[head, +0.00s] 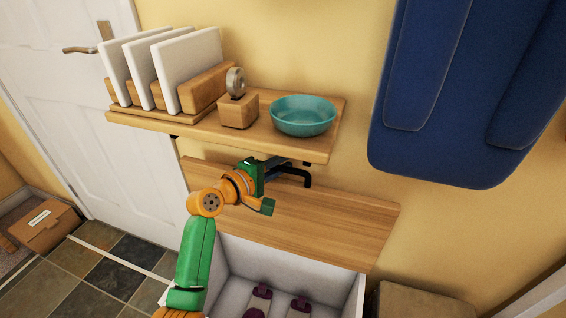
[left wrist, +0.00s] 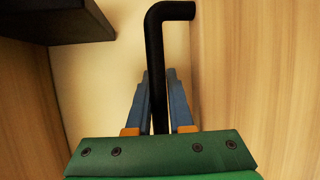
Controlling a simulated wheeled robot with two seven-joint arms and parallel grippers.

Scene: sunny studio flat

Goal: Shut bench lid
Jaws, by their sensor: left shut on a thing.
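The wooden bench lid (head: 325,222) stands open, tilted up over the white bench box (head: 235,255). A black bar handle (head: 296,174) sticks out near the lid's upper edge, below the wall shelf. My left gripper (head: 277,165) is at this handle, partly hidden by its own wrist and the shelf. In the left wrist view the blue fingers (left wrist: 160,105) are shut on the black handle (left wrist: 158,60), one on each side, and its bent end shows beyond them. My right gripper is not in view.
A wall shelf (head: 180,127) is close above the gripper, holding white panels in a wooden rack, a tape roll on a block and a teal bowl (head: 303,115). Purple and beige items (head: 258,300) lie inside the box. A blue bag (head: 440,100) hangs at right.

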